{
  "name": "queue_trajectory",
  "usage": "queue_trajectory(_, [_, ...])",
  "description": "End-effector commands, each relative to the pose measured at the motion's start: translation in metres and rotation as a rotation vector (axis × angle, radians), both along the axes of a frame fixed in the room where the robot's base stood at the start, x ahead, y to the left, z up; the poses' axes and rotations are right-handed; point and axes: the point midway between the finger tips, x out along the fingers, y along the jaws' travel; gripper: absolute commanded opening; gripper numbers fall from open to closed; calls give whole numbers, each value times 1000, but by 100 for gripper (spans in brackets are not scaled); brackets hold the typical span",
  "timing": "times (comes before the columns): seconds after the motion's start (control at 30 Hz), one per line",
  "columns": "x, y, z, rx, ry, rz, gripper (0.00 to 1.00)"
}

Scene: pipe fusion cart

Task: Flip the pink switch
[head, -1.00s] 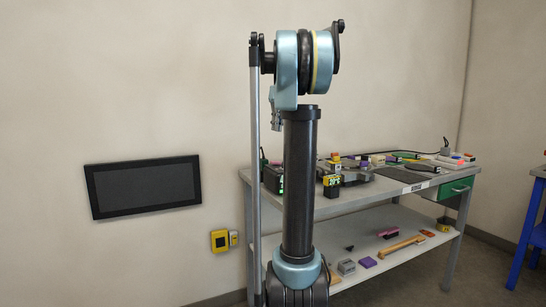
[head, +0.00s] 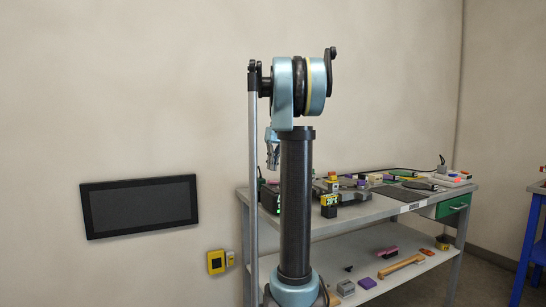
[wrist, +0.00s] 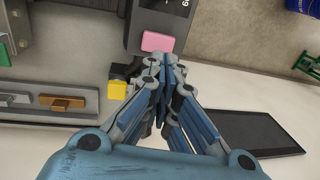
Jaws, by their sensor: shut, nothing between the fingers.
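A pink rectangular switch (wrist: 157,41) sits at the edge of a dark box (wrist: 140,30) with a partly cut-off display in the wrist view. My gripper (wrist: 167,64) is shut and empty. Its fingertips lie just below the pink switch in that view; I cannot tell the height gap or whether they touch. In the head view part of my gripper (head: 272,155) shows left of my dark arm link, beside the bench's left end. I cannot pick out the pink switch surely in the head view.
A yellow-and-black block (wrist: 117,90) is close left of my fingers. An orange handle (wrist: 62,103) lies on a grey rail. A grey bench (head: 400,207) carries cart parts and has a lower shelf. A dark wall panel (head: 140,206) hangs left, above a yellow box (head: 216,262).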

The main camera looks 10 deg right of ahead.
Motion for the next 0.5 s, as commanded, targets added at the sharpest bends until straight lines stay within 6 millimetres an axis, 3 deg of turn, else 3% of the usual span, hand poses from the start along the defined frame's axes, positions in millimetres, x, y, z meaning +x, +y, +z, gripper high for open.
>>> queue_trajectory(0.2, [-1, 5, -27, 0, 0, 1, 0])
queue_trajectory(0.5, [-1, 6, -38, 0, 0, 1, 0])
